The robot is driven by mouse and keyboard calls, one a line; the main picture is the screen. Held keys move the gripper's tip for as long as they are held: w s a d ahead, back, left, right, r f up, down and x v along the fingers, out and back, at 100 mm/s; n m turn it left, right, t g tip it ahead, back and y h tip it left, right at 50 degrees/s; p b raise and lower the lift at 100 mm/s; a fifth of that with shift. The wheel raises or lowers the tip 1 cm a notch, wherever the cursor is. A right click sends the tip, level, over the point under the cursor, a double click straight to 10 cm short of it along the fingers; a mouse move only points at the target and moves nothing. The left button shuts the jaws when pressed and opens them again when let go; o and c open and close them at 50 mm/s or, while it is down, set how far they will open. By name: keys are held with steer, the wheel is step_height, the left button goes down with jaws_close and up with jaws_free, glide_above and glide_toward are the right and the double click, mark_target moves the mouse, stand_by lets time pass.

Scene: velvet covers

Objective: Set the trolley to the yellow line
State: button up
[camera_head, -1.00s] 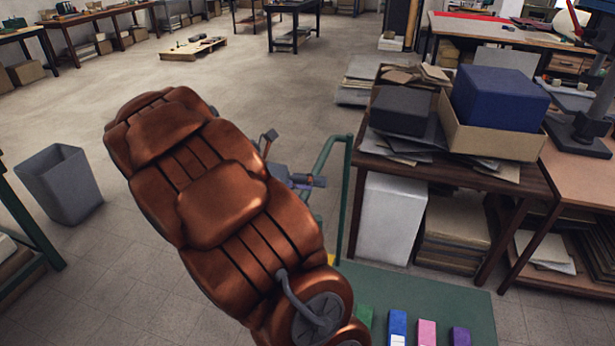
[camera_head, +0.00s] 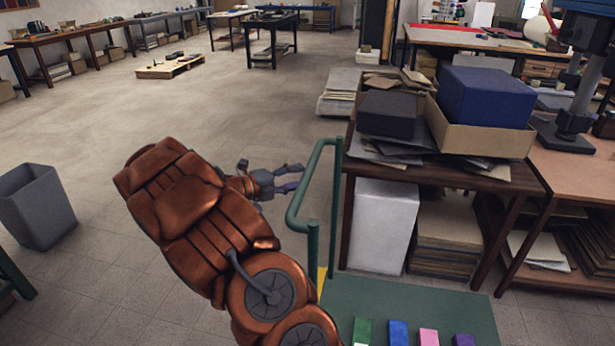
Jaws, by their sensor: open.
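The trolley is a flat green platform (camera_head: 400,300) with a bent green push handle (camera_head: 296,200) at its left end. Colored blocks stand along its near edge: green (camera_head: 362,331), blue (camera_head: 398,333), pink (camera_head: 428,337) and purple (camera_head: 463,340). A small yellow strip (camera_head: 321,279) shows by the handle's foot; I cannot tell whether it is part of the floor line. My gripper (camera_head: 296,178) is open and empty, just left of the handle's upper bar, fingers pointing toward it. It appears apart from the bar.
A brown table (camera_head: 440,172) with boxes and papers stands right behind the trolley, with a white box (camera_head: 384,225) beneath. A grey bin (camera_head: 36,206) stands at left. A low pallet (camera_head: 170,67) lies far back.

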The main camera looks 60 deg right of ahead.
mark_target(308, 175)
steer(key=shift+x, duration=2.4)
steer(key=shift+a, duration=0.1)
steer(key=shift+c, duration=0.3)
jaws_close()
